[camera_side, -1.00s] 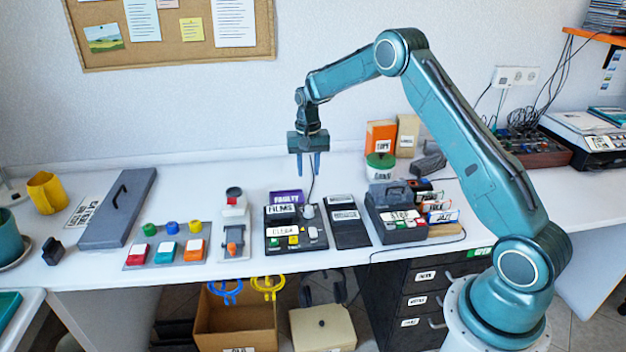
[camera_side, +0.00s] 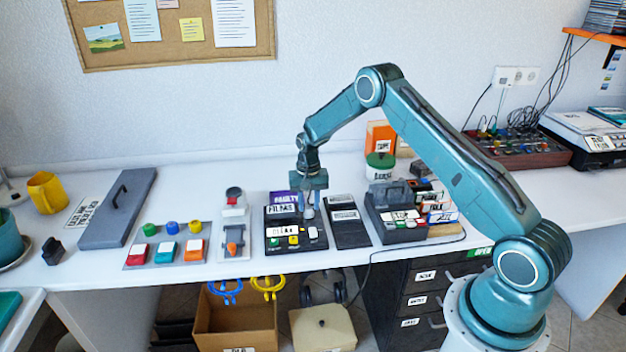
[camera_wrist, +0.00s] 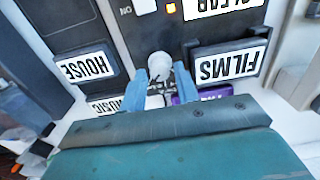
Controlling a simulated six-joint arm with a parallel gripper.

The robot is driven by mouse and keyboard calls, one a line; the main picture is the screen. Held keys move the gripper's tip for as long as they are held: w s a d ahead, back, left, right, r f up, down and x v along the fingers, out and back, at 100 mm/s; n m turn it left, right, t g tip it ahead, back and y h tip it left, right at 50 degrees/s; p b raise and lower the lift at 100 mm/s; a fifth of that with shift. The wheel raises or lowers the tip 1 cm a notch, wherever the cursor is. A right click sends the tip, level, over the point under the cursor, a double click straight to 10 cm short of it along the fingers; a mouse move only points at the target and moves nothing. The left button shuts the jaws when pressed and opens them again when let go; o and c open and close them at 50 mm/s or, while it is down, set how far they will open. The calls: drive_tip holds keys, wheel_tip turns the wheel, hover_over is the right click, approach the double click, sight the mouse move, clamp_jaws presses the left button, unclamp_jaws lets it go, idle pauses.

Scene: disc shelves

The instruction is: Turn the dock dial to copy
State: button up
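The dock (camera_side: 272,246) is a black unit on the table with a white label, coloured buttons and a FILMS case at its back. Its dial is a small pale knob at the back right, mostly hidden by my gripper in the side view. In the wrist view the dial (camera_wrist: 158,66) stands between my two blue fingertips. My gripper (camera_side: 308,208) points down at the dial; its fingers (camera_wrist: 162,84) are on either side of it and look open, with slight gaps. I cannot read the dial's setting or see a copy mark.
The FILMS case (camera_wrist: 232,64) is close beside one finger, and the HOUSE case (camera_wrist: 88,68) lies on the other side. A purple FAULTY case (camera_side: 283,197) is behind the dock. A lever panel (camera_side: 234,240) is left.

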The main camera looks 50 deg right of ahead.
drive_tip(key=shift+f, duration=0.65)
clamp_jaws()
